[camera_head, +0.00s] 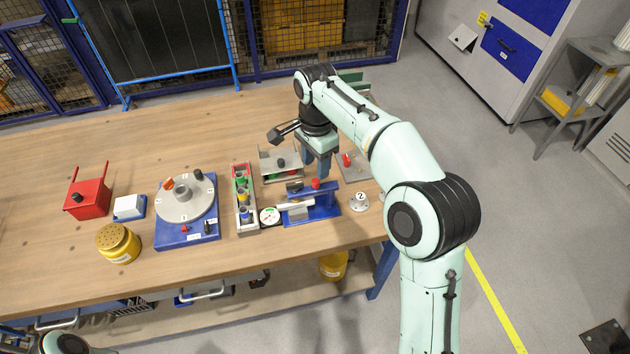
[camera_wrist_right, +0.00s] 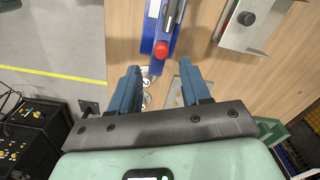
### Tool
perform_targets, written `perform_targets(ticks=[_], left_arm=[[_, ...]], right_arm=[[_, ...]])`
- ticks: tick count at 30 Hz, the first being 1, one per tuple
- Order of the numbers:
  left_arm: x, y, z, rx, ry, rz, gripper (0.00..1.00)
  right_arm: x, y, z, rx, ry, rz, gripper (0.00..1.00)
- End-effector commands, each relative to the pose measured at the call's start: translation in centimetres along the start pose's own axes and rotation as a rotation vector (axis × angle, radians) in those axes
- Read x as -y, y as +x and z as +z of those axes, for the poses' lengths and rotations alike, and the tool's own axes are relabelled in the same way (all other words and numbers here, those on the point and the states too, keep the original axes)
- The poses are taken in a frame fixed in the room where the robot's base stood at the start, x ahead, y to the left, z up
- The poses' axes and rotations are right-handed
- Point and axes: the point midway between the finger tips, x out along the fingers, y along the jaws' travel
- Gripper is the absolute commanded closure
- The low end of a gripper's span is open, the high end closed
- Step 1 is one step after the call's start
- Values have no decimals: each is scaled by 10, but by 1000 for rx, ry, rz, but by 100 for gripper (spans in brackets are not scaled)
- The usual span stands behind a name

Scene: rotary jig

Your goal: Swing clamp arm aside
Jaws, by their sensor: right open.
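The rotary jig (camera_head: 188,205) stands left of centre on the bench, a grey disc on a blue base with a raised hub and an orange piece on the disc. I cannot tell which part is the clamp arm. A blue fixture (camera_head: 322,207) with a grey bar and red knob stands right of it; it also shows in the wrist view (camera_wrist_right: 153,30). My right gripper (camera_head: 322,168) is open and empty, above the bench behind the fixture. In the wrist view its fingers (camera_wrist_right: 160,90) are apart, with the red knob beyond them. My left gripper is out of view.
A narrow parts rack (camera_head: 243,222) stands between jig and blue fixture. A grey bracket (camera_head: 268,168) stands behind. A round dial, a white numbered disc (camera_head: 359,202), a yellow canister (camera_head: 118,243) and a red box (camera_head: 88,200) are also on the bench. The back left is clear.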

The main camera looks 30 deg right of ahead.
Motion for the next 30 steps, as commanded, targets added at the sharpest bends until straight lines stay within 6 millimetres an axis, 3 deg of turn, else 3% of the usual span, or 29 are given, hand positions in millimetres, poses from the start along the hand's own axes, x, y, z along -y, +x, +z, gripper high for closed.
perform_targets(ticks=[3, 9, 22, 23, 27, 30], left_arm=[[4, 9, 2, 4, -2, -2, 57], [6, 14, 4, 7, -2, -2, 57], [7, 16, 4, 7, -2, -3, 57], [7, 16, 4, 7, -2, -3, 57], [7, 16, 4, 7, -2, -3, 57], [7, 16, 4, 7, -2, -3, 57]], right_arm=[[-1, 28, 0, 1, 0, 4, 53], [0, 55, 0, 1, 0, 2, 53], [0, 65, 0, 0, 0, -1, 53], [0, 65, 0, 0, 0, -1, 56], [0, 65, 0, 0, 0, -1, 100], [0, 65, 0, 0, 0, -1, 100]])
